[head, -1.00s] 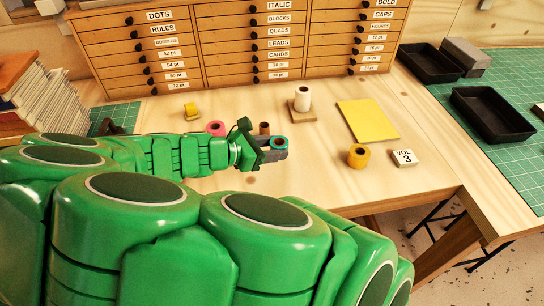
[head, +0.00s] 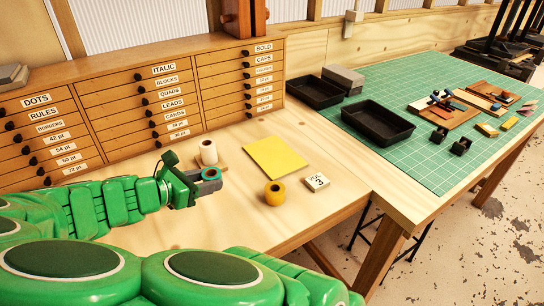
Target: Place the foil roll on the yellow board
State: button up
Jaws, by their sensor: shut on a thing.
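My gripper (head: 205,178), grey-jawed at the end of my green arm, is shut on a teal-ended foil roll (head: 211,173). The jaws partly hide this roll. The yellow board (head: 277,158) lies flat on the wooden bench, right of my gripper and apart from it, with nothing on it. A white roll (head: 208,152) stands upright just behind the held roll. A yellow-gold roll (head: 275,193) stands in front of the board.
A small block marked VOL. 3 (head: 316,182) sits right of the yellow-gold roll. A labelled drawer cabinet (head: 160,100) lines the back. Two black trays (head: 376,123) stand on the green cutting mat (head: 420,75) at right. The bench front is clear.

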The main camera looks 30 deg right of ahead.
jog(key=d+r+m+g, duration=0.3)
jog(key=d, duration=1.7)
send_over(269, 157)
jog(key=s, duration=0.1)
notch_tip(269, 157, down, 8)
jog(key=shift+s+a+f, duration=0.1)
jog(key=shift+a, duration=0.05)
jog(key=shift+w+d+f, duration=0.25)
jog(key=shift+w+f, duration=0.35)
jog(key=shift+f, duration=1.65)
jog(key=shift+f, duration=0.1)
jog(key=o, duration=1.1)
jog(key=shift+c, duration=0.2)
